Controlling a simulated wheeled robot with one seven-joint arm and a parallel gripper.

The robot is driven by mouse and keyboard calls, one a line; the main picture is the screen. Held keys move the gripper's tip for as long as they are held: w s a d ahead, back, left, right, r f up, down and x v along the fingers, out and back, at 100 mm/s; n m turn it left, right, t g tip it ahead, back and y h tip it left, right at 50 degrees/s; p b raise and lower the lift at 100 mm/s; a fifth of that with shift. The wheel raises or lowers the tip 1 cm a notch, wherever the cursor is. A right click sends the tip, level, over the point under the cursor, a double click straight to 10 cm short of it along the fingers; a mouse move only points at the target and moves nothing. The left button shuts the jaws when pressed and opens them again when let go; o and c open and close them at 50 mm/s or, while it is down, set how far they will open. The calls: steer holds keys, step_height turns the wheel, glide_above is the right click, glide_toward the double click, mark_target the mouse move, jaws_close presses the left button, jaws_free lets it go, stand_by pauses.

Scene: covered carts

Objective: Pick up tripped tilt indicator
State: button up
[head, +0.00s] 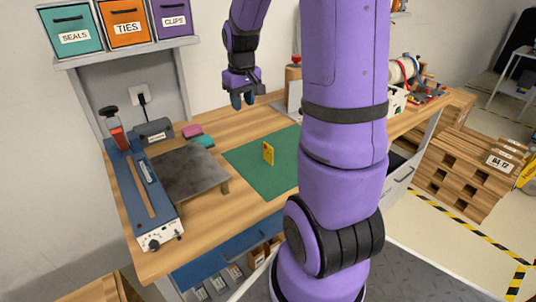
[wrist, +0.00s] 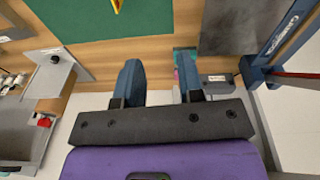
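The tilt indicator, a small yellow upright piece (head: 268,153), stands on the green mat (head: 240,162) on the wooden workbench. In the wrist view only a bit of the yellow piece (wrist: 117,5) shows at the top edge, on the green mat (wrist: 85,25). Whether it is tripped is too small to tell. My gripper (head: 242,100) hangs above the back of the bench, behind and left of the yellow piece and apart from it. In the wrist view its two blue fingers (wrist: 160,85) are spread with nothing between them.
A grey plate (head: 188,172) and a blue sealer (head: 145,195) stand left of the mat. Pink and teal blocks (head: 198,137) lie behind the plate. Labelled bins (head: 130,22) sit on a shelf above. A tape dispenser (head: 403,70) stands at the right. The mat around the piece is clear.

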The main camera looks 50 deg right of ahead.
steer(key=shift+m+g+y, duration=0.4)
steer(key=shift+g, duration=0.2)
steer(key=d+f, duration=0.3)
steer(key=f, duration=0.1)
steer(key=d+f, duration=0.7)
steer(key=f, duration=0.2)
steer(key=shift+w+d, duration=0.1)
steer(key=shift+d, duration=0.15)
step_height(320, 180, down, 5)
steer(key=shift+f, duration=0.2)
glide_above(268, 162)
steer(key=shift+w+d+f, duration=0.1)
steer(key=shift+f, duration=1.2)
steer(key=shift+d+f, duration=0.1)
steer(key=shift+f, duration=1.15)
jaws_close()
